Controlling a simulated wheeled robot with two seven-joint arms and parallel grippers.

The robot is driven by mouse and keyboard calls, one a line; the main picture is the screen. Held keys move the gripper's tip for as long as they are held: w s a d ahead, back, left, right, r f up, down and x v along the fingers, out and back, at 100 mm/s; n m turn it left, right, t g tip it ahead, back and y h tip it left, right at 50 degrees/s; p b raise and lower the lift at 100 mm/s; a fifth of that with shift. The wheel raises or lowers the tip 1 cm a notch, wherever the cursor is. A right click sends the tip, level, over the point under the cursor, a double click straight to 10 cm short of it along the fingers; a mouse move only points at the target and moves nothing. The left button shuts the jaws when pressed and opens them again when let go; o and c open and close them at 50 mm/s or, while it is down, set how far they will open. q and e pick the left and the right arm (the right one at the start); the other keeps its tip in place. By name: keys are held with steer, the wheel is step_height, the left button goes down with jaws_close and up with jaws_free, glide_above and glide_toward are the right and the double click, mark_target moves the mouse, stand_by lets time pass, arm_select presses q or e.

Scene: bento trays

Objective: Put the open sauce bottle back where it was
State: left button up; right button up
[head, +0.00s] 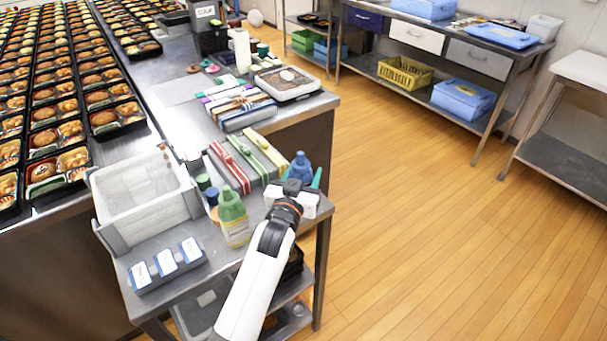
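A squeeze bottle with a green top and a yellow label (235,220) stands upright on the near table, left of my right gripper. A blue bottle top (300,166) shows just beyond my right gripper (300,181); the body below it is hidden by the gripper. Green pointed tips show on both sides of the blue top. I cannot tell whether the fingers touch that bottle or whether they are open or shut. A green cap-like piece (204,182) and a blue one (211,196) are left of the green-topped bottle. My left gripper is not in view.
A white bin (112,210) stands on the table's left part, with a grey holder of white cards (168,282) in front. Ribbon-tied boxes (229,167) lie behind the bottles. Rows of filled bento trays (110,119) cover the table at left. Wooden floor (430,220) is clear at right.

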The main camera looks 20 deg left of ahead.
arm_select(q)
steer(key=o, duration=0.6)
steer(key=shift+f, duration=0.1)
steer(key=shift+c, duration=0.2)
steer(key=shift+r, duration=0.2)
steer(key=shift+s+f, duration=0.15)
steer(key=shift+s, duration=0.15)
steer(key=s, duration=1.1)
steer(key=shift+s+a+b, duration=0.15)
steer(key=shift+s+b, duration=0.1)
steer(key=shift+b, duration=0.1)
